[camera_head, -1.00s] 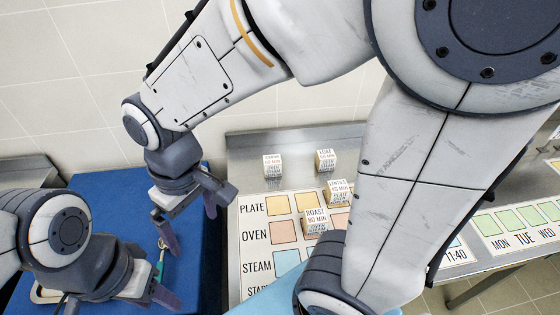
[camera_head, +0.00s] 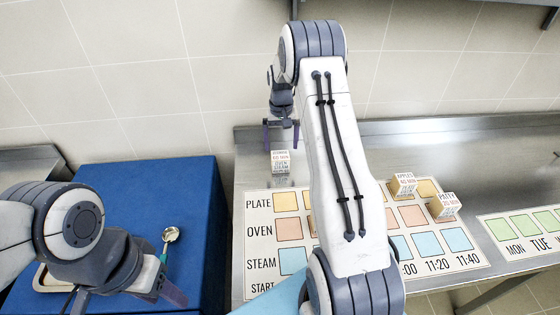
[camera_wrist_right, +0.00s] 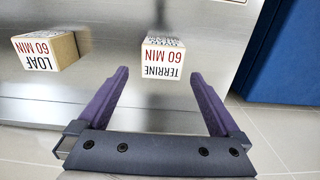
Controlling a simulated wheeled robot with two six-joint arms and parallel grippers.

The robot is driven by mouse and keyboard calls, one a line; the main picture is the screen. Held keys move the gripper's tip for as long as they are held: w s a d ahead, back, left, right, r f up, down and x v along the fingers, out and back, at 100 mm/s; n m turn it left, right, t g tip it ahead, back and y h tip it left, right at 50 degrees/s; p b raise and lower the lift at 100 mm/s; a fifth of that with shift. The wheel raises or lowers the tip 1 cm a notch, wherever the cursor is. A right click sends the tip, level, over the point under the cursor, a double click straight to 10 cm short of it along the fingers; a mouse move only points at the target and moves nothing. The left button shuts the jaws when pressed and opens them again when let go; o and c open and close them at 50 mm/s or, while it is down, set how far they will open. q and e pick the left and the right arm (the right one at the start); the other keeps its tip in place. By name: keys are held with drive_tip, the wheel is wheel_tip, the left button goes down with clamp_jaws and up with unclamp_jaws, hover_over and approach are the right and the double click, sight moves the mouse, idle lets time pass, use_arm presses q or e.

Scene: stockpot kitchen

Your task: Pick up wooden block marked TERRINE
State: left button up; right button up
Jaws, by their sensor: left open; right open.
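The wooden block marked TERRINE (camera_head: 280,163) stands on the steel counter at the back left, above the PLATE row of the chart. My right gripper (camera_head: 281,143) is open and empty, pointing down just above and behind the block. In the right wrist view the TERRINE block (camera_wrist_right: 163,59) lies ahead of the gap between the open purple fingers (camera_wrist_right: 160,78), apart from both. My left gripper (camera_head: 168,285) is open and empty, low at the left over the blue surface.
A block marked LOAF (camera_wrist_right: 45,52) stands beside it in the right wrist view; my arm hides it in the head view. An APPLES block (camera_head: 403,184) and another block (camera_head: 444,206) stand at right.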

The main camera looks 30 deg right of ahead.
sight(280, 155)
drive_tip(key=f, duration=0.2)
drive_tip(key=f+p, duration=0.2)
drive_tip(key=f, duration=0.1)
drive_tip(key=shift+s+a+f, duration=0.15)
drive_tip(key=shift+a+f, duration=0.1)
drive_tip(key=shift+f, duration=0.25)
drive_tip(key=c, duration=1.4)
